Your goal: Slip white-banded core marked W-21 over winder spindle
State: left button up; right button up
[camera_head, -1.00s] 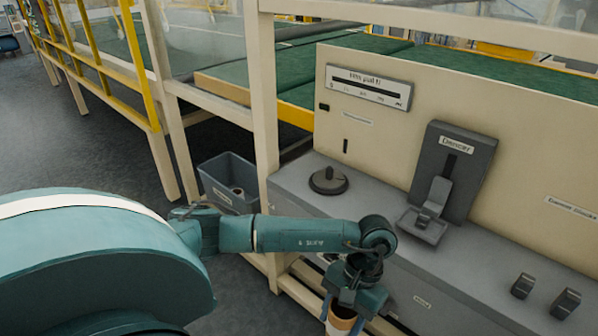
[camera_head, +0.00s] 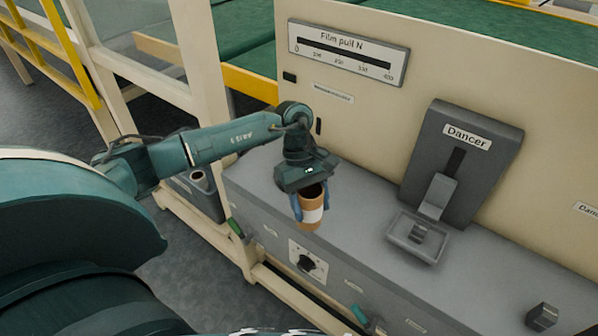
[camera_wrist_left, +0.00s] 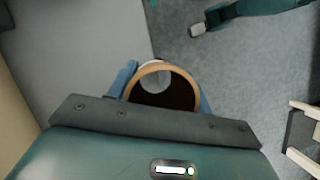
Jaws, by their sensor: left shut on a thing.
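My left gripper (camera_head: 312,204) points down, shut on a tan core with a white band (camera_head: 312,215). Its blue fingers grip the core from both sides. In the left wrist view I look down into the core's round open top (camera_wrist_left: 163,90), between the fingers of the left gripper (camera_wrist_left: 163,92); a light grey patch shows inside. I cannot read any W-21 mark. The core appears upright, by the front edge of the grey bench top (camera_head: 360,216). The winder spindle is not visible now; my left wrist and gripper cover that part of the bench. My right gripper is not in view.
A dark Dancer unit (camera_head: 467,150) with a small tray (camera_head: 416,240) stands right of the gripper. A film pull gauge (camera_head: 347,52) is on the beige panel behind. A dial (camera_head: 307,263) is on the bench front. A grey bin (camera_head: 200,198) stands on the floor at left.

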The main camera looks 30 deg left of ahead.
pick_arm(q)
jog(key=w+a+r+n+t+y+b, duration=0.25)
jog(key=w+a+r+n, duration=0.35)
jog(key=n, duration=0.6)
jog(key=w+a+r+n+t+y+b, duration=0.15)
jog(key=w+a+r+n+t, duration=0.3)
jog(key=w+n, duration=0.55)
jog(key=f, duration=0.2)
jog(key=s+f+n, duration=0.1)
jog(key=f, duration=0.1)
jog(key=s+a+f+n+p, duration=0.1)
jog(key=f, duration=0.1)
jog(key=shift+s+f, duration=0.1)
jog(key=shift+s, duration=0.1)
jog(key=shift+f, duration=2.05)
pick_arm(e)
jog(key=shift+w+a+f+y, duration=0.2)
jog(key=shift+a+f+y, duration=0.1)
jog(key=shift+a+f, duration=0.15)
pick_arm(q)
jog(key=o, duration=0.5)
jog(key=shift+f, duration=0.2)
jog(key=o, duration=0.5)
jog(key=shift+c, duration=0.2)
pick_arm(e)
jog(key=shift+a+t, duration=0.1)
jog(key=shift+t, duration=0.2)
pick_arm(q)
jog(key=shift+r, duration=0.1)
